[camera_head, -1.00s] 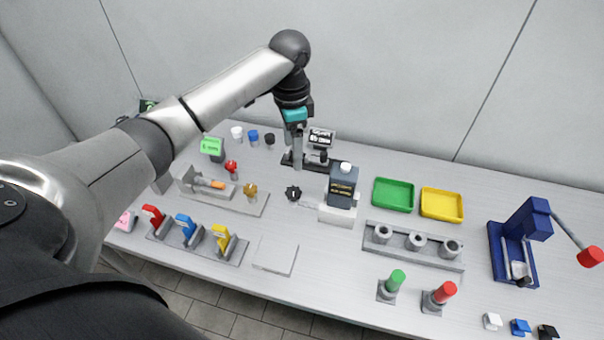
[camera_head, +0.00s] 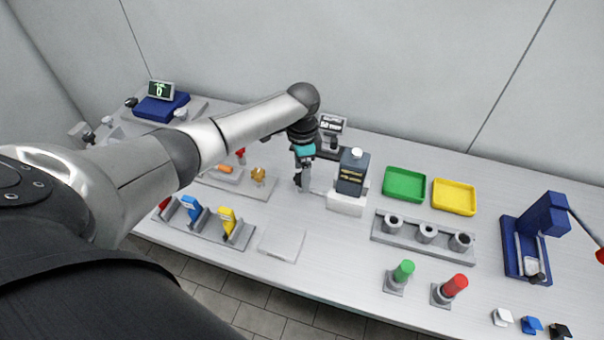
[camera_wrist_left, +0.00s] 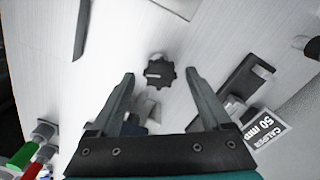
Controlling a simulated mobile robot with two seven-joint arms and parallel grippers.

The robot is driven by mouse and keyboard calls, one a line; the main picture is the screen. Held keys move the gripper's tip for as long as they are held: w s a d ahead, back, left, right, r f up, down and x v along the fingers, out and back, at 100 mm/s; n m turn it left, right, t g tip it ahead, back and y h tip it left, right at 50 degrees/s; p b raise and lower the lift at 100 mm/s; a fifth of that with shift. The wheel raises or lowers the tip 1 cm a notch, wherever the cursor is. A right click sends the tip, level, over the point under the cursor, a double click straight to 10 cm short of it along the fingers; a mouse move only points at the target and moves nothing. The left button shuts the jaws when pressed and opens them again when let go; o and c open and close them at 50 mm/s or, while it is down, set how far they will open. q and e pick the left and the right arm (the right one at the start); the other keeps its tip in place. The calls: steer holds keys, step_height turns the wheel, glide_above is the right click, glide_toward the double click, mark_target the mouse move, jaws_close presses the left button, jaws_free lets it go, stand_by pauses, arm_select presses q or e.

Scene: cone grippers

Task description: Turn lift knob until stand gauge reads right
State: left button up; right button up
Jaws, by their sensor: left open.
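To the right of the gripper stands a dark block with small yellowish lettering (camera_head: 351,172) on a white base (camera_head: 346,203). Its reading is too small to tell. My right gripper is not in view.
A black device with a "CALIPER 50 mm" sign (camera_head: 332,123) stands behind the gripper. Green (camera_head: 405,184) and yellow (camera_head: 454,196) trays lie to the right. A grey rack (camera_head: 409,236) and a flat pale plate (camera_head: 282,243) sit nearer the front edge.

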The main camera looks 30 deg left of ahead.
arm_select(q)
steer(key=shift+f, duration=0.3)
jaws_close()
stand_by(0.6)
